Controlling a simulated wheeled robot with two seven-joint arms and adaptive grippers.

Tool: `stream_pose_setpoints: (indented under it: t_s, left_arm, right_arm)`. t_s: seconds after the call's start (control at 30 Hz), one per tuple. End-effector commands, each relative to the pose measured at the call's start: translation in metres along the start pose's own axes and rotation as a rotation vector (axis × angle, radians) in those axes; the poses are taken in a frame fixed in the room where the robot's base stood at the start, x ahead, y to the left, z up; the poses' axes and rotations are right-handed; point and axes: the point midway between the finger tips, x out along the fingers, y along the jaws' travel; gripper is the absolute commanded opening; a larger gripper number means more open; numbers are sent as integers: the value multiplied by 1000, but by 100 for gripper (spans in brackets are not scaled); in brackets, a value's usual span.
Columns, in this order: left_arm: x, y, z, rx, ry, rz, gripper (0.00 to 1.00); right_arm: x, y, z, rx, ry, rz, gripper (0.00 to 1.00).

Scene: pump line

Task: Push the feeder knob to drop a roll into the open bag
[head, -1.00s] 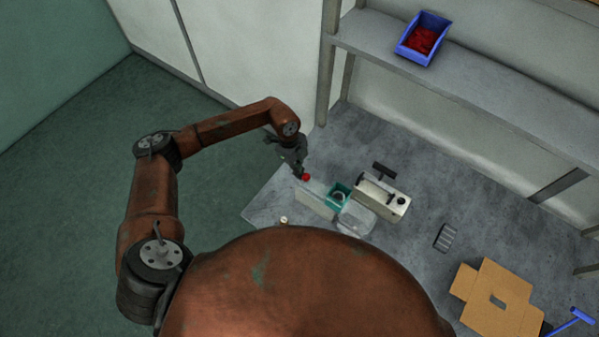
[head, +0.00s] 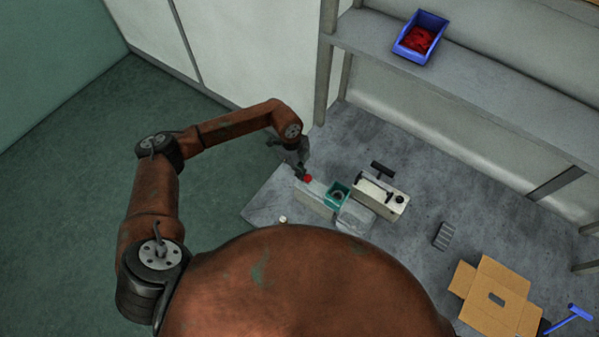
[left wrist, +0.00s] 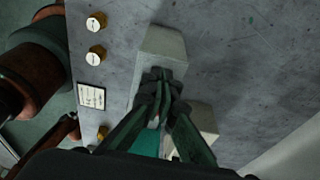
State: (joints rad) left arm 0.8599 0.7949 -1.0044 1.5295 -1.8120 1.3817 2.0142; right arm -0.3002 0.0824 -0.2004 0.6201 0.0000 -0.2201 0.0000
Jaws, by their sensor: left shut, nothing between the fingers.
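The feeder is a long pale grey block (head: 314,198) with a red knob (head: 308,178) at its upper left end. A teal square part (head: 336,195) with a dark round opening adjoins its right end. A clear bag (head: 356,214) lies beside it, and I cannot tell how its mouth sits. My left gripper (head: 302,173) is shut and empty, its tips at the knob, seemingly touching it. In the left wrist view the shut fingers (left wrist: 160,82) cover part of a pale block (left wrist: 162,47); the knob is hidden there. My right gripper is not in view.
A white machine with black handles (head: 380,196) stands right of the feeder. A dark slotted block (head: 443,235), a flat cardboard box (head: 496,298) and a blue tool (head: 570,318) lie further right. A blue bin (head: 421,37) sits on the shelf. Brass, white-topped pieces (left wrist: 96,22) stand near the table edge.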

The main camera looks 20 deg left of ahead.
Motion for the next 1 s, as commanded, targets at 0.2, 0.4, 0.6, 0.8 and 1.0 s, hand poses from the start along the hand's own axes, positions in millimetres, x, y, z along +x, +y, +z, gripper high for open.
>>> stream_pose_setpoints:
  t_s: [0.2, 0.4, 0.6, 0.8, 1.0]
  left_arm:
    - [1, 0, -8, 2, 1, -1, 0]
    - [2, 0, -15, 2, 2, 0, 0]
    - [4, 0, -22, 1, 2, 0, 0]
    - [5, 0, -28, 2, 2, 0, 0]
    - [6, 0, -35, 1, 2, 0, 0]
  right_arm:
    - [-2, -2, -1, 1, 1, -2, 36]
    - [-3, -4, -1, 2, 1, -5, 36]
    - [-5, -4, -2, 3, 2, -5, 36]
    - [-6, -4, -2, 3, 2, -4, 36]
    - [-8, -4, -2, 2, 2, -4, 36]
